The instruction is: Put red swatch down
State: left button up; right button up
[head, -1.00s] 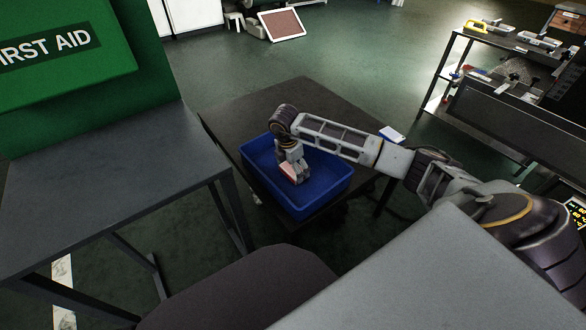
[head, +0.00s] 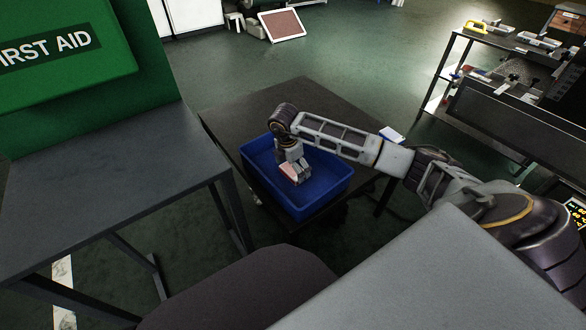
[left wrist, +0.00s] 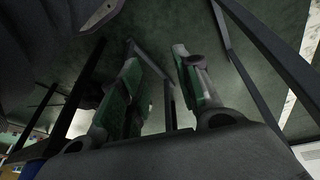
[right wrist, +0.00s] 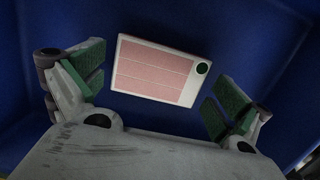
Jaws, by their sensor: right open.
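The red swatch (right wrist: 155,72) is a white-edged card with a pale red face and a dark round spot at one corner. In the right wrist view it lies in the blue bin (right wrist: 248,40), ahead of and between my right fingers. My right gripper (right wrist: 156,95) is open, with green pads apart on both sides of the swatch. In the head view my right gripper (head: 297,178) points down inside the blue bin (head: 322,202), and a bit of pale red shows beside it. My left gripper (left wrist: 160,90) shows only in the left wrist view, fingers apart and empty.
The bin stands on a dark table (head: 245,107). A small blue-and-white item (head: 392,134) lies at the table's right edge. A grey bench (head: 110,180) with a green first aid box (head: 60,50) stands at left. A rack (head: 455,75) stands at right.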

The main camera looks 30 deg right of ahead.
aim_at(289, 172)
pick_arm(q)
jog(key=shift+g+y, duration=0.3)
jog(key=shift+g, duration=0.3)
jog(key=f+p, duration=0.1)
jog(key=f, duration=0.1)
jog(key=a+f+p, duration=0.1)
jog(key=f, duration=0.1)
jog(key=shift+s+f+p, duration=0.15)
jog(key=shift+f+p, duration=0.2)
pick_arm(e)
notch_tip(289, 172, up, 11)
jog(key=a, duration=0.1)
jog(key=shift+a+r, duration=0.15)
jog(key=shift+a, duration=0.2)
pick_arm(q)
jog(key=shift+d+r, duration=0.1)
pick_arm(e)
jog(key=shift+s, duration=0.1)
